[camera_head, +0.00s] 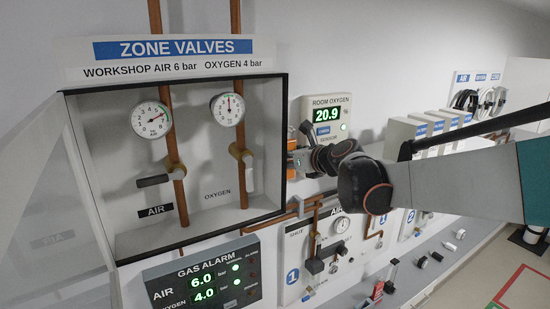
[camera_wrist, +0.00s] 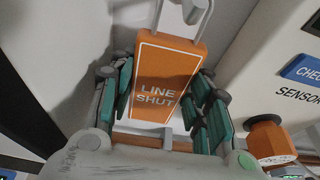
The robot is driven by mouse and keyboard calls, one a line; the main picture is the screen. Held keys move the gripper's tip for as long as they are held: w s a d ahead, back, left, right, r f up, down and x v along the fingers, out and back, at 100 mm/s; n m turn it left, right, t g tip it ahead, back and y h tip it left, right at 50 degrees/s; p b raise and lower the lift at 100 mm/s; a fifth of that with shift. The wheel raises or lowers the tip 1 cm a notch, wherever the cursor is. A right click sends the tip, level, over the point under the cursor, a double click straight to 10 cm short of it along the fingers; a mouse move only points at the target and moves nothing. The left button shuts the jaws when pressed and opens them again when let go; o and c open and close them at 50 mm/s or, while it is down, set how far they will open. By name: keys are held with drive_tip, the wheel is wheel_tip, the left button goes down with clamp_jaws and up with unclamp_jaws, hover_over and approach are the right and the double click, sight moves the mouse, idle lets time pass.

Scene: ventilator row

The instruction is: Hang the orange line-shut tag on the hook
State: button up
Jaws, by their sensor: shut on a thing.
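The orange line-shut tag (camera_wrist: 160,82) stands almost upright in the wrist view, with its white "LINE SHUT" lettering facing me. My gripper (camera_wrist: 163,100) is shut on it, with teal-grey fingers on its left and right sides. A pale grey loop (camera_wrist: 160,14) rises from the tag's top and runs out of the frame. A short grey peg, seemingly the hook (camera_wrist: 196,12), shows at the loop. I cannot tell whether the loop is around it or only in front. In the head view my gripper (camera_head: 304,159) is beside the valve box's right edge and hides most of the tag.
The open zone valves box (camera_head: 284,120) has a dark rim close left of my gripper. The room oxygen sensor (camera_head: 327,112) is close above right. A gas alarm panel (camera_head: 203,281) and pipework lie below.

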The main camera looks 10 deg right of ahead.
idle(0.4)
drive_tip(key=o, duration=1.3)
drive_tip(key=shift+d, duration=0.1)
drive_tip(key=shift+c, duration=0.2)
